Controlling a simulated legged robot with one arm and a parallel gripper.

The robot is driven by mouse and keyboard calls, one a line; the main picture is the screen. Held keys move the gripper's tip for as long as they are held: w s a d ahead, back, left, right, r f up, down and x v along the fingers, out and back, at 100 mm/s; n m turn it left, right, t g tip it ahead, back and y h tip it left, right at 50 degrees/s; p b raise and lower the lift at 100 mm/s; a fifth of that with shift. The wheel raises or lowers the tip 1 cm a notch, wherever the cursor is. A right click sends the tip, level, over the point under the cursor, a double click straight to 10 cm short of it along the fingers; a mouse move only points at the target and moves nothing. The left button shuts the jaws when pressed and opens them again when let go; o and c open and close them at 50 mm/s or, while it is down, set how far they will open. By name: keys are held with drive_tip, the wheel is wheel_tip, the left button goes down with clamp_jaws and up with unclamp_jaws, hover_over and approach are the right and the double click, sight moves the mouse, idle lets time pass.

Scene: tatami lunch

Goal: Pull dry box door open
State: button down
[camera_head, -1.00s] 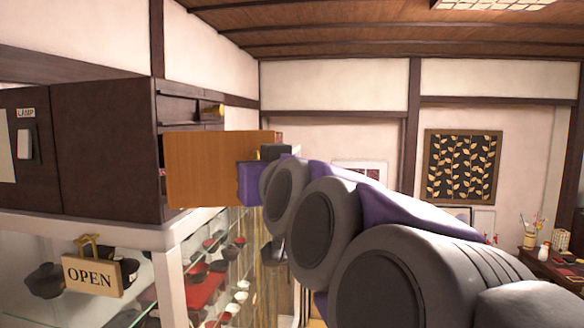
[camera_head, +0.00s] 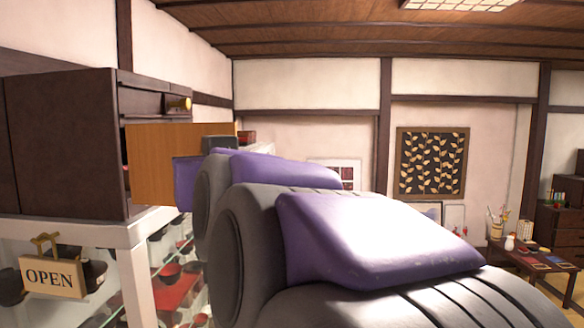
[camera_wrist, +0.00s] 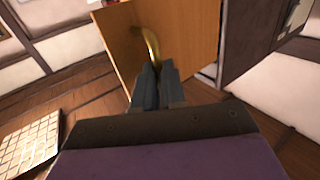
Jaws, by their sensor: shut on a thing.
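The dry box (camera_head: 62,145) is a dark brown cabinet on top of the white-framed glass case at the left of the head view. Its lighter orange-brown door (camera_head: 152,160) stands swung out from the cabinet front. The door also fills the upper middle of the wrist view (camera_wrist: 188,32). A curved brass handle (camera_wrist: 152,45) is on the door. My gripper (camera_wrist: 158,74) is shut on the handle's near end, its two dark fingers close together. In the head view my arm hides the fingertips and part of the door's edge.
The glass case (camera_head: 138,235) below holds red and black bowls. A drawer with a brass knob (camera_head: 179,104) is above the door. A low table (camera_head: 535,262) stands far right.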

drive_tip(key=shift+s+r, duration=0.1)
drive_tip(key=shift+r, duration=0.15)
drive_tip(key=c, duration=1.6)
unclamp_jaws()
drive_tip(key=shift+a, duration=0.1)
drive_tip(key=o, duration=0.4)
drive_tip(key=shift+a+f, duration=0.15)
drive_tip(key=shift+a, duration=0.35)
